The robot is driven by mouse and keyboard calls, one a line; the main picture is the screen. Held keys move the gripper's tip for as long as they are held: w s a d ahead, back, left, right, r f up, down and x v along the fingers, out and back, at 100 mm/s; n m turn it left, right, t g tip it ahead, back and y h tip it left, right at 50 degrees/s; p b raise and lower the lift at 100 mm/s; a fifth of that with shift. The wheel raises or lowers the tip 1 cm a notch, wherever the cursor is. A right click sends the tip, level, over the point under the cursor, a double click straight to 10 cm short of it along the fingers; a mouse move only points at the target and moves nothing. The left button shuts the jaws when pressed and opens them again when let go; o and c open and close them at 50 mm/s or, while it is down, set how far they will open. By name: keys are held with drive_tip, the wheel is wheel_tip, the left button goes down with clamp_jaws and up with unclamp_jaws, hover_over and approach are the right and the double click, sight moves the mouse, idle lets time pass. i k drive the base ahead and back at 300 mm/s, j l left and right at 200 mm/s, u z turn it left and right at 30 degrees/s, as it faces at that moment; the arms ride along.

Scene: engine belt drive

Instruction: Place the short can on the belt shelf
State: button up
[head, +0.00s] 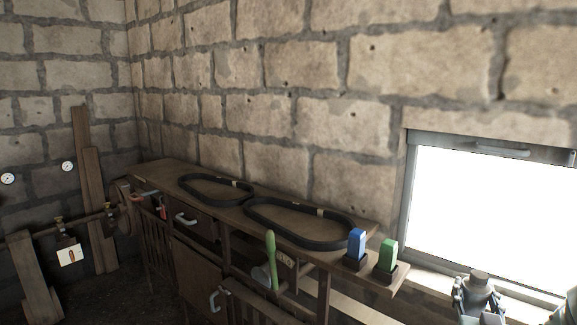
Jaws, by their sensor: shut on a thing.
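The belt shelf is a long dark wooden top (160,172) against the stone wall, with two black belts lying flat on it, a left belt (215,199) and a larger right belt (300,243). My gripper (480,292) is at the lower right, in front of the window and to the right of the shelf's end. It is shut on a small grey-brown round thing, which looks like the short can (480,276). Its lower part is hidden by the fingers. It is apart from the shelf.
A blue block (356,243) and a green block (387,256) stand on dark bases at the shelf's right end. A green-handled tool (271,258) stands at the front. The bright window (480,205) is behind my gripper. Bare wood shows inside the belt loops.

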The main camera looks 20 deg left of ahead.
sight(156, 171)
drive_tip(key=u, duration=2.2)
drive_tip(key=i+l+u, duration=0.4)
drive_tip(key=i, duration=0.15)
drive_tip(key=i+l, duration=0.2)
drive_tip(key=i, duration=0.15)
drive_tip(key=i+l, duration=0.2)
drive_tip(key=i, duration=0.2)
drive_tip(key=i+l, duration=0.15)
drive_tip(key=i, duration=3.9)
